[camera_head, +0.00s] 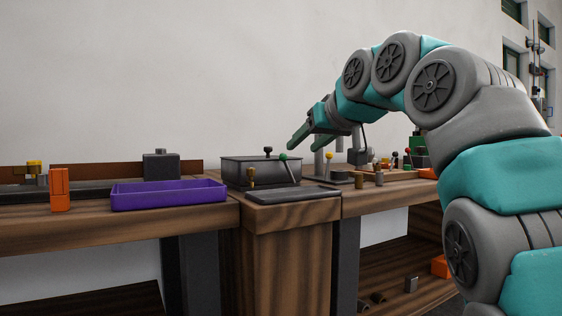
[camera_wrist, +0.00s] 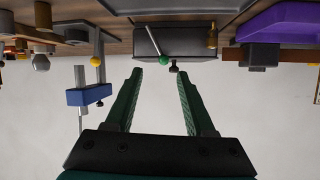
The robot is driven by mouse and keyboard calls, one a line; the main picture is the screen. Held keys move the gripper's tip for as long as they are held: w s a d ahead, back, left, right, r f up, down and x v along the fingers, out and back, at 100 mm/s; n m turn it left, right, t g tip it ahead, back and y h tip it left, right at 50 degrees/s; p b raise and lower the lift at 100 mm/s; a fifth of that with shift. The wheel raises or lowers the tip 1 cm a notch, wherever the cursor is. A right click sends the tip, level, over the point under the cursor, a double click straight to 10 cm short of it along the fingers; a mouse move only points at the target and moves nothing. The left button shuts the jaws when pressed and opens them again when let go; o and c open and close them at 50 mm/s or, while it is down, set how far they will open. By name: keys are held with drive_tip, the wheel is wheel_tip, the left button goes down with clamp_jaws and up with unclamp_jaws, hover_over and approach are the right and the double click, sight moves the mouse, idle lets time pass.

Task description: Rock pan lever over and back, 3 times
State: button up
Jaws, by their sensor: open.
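A thin pale lever with a green ball knob (camera_head: 283,157) leans in front of a dark grey pan-like box (camera_head: 260,173) on the wooden bench; I take it for the pan lever. In the wrist view, which looks upside down, the green knob (camera_wrist: 163,60) is just beyond the gap between my fingertips. My gripper (camera_head: 297,140) is in the air above and right of the lever, its fingers pointing down-left. In the wrist view my gripper (camera_wrist: 159,73) is open with nothing between the fingers. A dark knob (camera_head: 268,150) stands on the box.
A brass knobbed post (camera_head: 250,175) stands left of the lever, and a dark flat plate (camera_head: 292,194) lies in front. A purple tray (camera_head: 168,194) and an orange block (camera_head: 59,189) are to the left. Several small fittings crowd the right. A blue clamp-like part (camera_wrist: 89,95) shows in the wrist view.

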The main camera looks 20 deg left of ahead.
sight(284, 156)
drive_tip(key=shift+a+r+p+x, duration=0.1)
drive_tip(key=shift+r+p+x, duration=0.1)
drive_tip(key=shift+x, duration=1.15)
drive_tip(key=shift+a+r+p+x, duration=0.15)
drive_tip(key=shift+p+x, duration=0.1)
drive_tip(key=shift+x, duration=1.1)
drive_tip(key=shift+a+r+p+x, duration=0.1)
drive_tip(key=shift+p+x, duration=0.1)
drive_tip(key=shift+x, duration=1.2)
drive_tip(key=shift+s, duration=0.15)
drive_tip(key=shift+f, duration=0.1)
clamp_jaws()
